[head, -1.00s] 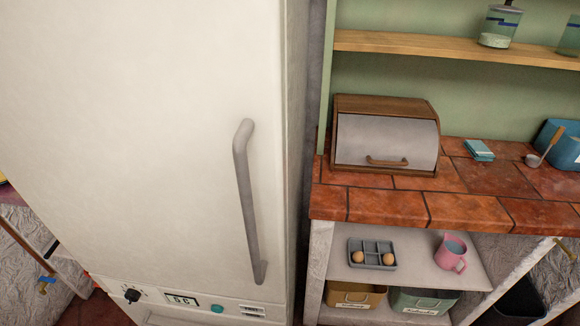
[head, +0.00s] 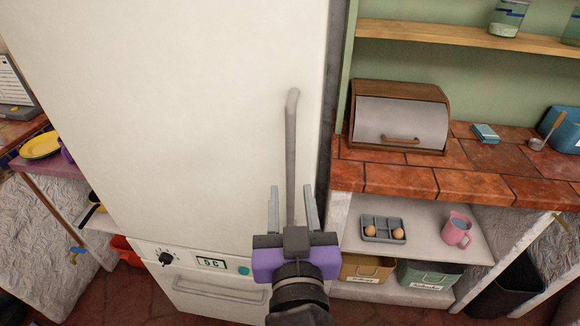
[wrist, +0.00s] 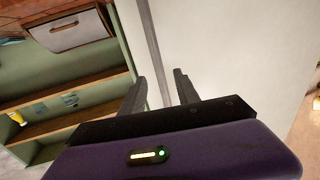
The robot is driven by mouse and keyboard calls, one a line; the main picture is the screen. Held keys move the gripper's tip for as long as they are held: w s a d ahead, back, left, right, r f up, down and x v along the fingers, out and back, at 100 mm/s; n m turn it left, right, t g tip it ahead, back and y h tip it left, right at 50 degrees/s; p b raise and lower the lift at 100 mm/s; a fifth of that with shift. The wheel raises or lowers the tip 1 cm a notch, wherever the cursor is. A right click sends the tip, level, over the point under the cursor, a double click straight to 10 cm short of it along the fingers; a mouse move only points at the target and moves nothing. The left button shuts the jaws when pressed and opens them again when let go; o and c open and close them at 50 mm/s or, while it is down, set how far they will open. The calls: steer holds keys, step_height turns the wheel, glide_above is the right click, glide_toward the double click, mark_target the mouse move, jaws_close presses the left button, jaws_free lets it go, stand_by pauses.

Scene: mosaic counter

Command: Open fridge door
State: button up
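The white fridge door (head: 200,100) is closed and fills the left and middle of the head view. Its long grey vertical handle (head: 291,130) is near the door's right edge. My gripper (head: 291,190) is open, with its two fingers pointing up the door and one on each side of the handle's lower part in the picture. In the wrist view my gripper (wrist: 160,77) shows spread fingers, with a grey strip that looks like the handle (wrist: 152,45) running between them. Whether the fingers touch the handle or stand in front of it, I cannot tell. My wrist hides the handle's lower end.
Right of the fridge is a tiled counter (head: 490,188) with a bread box (head: 400,125). Below it, a shelf holds an egg tray (head: 383,228) and a pink mug (head: 457,230). A table with a yellow plate (head: 41,146) stands left of the fridge.

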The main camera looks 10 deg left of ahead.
mark_target(290, 174)
steer(key=w, duration=0.2)
steer(key=w+p, duration=0.1)
steer(key=w, duration=0.2)
steer(key=w+a, duration=0.1)
steer(key=w, duration=0.1)
steer(key=shift+w+p, duration=0.15)
steer(key=shift+p, duration=0.15)
jaws_close()
stand_by(1.1)
